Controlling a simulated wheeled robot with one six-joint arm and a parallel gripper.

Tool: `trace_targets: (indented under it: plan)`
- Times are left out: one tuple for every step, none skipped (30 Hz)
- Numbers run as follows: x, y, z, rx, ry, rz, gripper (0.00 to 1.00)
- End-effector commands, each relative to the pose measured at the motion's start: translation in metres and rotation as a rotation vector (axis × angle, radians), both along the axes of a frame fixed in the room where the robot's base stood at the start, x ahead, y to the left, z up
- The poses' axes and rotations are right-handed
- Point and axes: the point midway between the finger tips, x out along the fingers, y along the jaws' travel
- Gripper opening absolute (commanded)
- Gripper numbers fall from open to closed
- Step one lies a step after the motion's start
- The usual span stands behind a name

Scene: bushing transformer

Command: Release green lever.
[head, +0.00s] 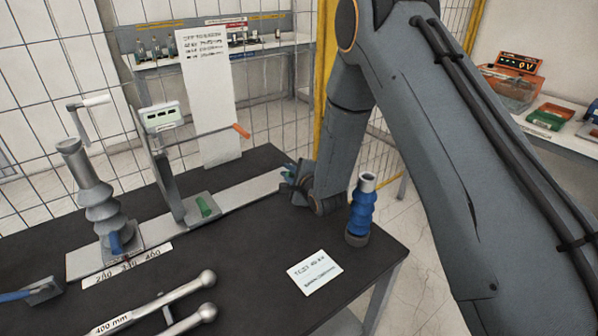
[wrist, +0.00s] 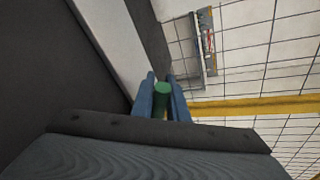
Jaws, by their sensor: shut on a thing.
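My gripper (head: 289,171) is at the right end of the light metal rail on the black table, partly hidden by my arm. In the wrist view my gripper (wrist: 161,82) has its two blue fingers on either side of a green cylindrical lever (wrist: 161,89), shut on it. The lever's lower part is hidden between the fingers. Another green lever (head: 204,206) shows in the head view on the foot of the middle stand, well to the left of my gripper.
A grey ribbed bushing (head: 100,205) stands at the rail's left part. A blue bushing (head: 361,212) stands close to my wrist at the right. A white card (head: 315,272) lies in front. Wire fencing stands behind.

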Motion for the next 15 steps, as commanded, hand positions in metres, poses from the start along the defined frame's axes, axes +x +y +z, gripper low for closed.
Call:
trace_targets:
  plan:
    - [-0.0005, 0.0010, 0.0002, 0.003, 0.003, 0.000, 0.00]
    - [-0.0005, 0.0010, 0.0001, 0.003, 0.003, 0.000, 0.00]
    - [-0.0004, 0.0008, 0.0001, 0.004, 0.004, -0.001, 0.00]
    - [-0.0005, 0.0009, 0.0000, 0.003, 0.004, 0.000, 0.00]
    - [-0.0006, 0.0011, 0.0000, 0.003, 0.003, 0.000, 0.00]
    - [-0.0006, 0.0011, 0.0000, 0.003, 0.003, 0.000, 0.00]
    - [-0.0006, 0.0011, 0.0000, 0.003, 0.003, 0.000, 0.00]
    - [-0.0006, 0.0011, 0.0000, 0.003, 0.004, 0.000, 0.00]
    - [-0.0004, 0.0005, 0.0000, 0.003, 0.004, 0.000, 0.19]
    - [-0.0004, 0.0005, 0.0000, 0.003, 0.004, 0.000, 0.22]
    - [-0.0003, 0.0003, 0.0000, 0.003, 0.004, 0.000, 0.22]
    - [-0.0003, 0.0003, 0.0000, 0.003, 0.004, 0.000, 0.22]
    - [-0.0003, 0.0003, 0.0000, 0.003, 0.004, 0.000, 0.22]
    - [-0.0003, 0.0004, -0.0001, 0.003, 0.004, 0.000, 0.22]
    - [-0.0003, 0.0004, -0.0001, 0.003, 0.004, 0.000, 0.22]
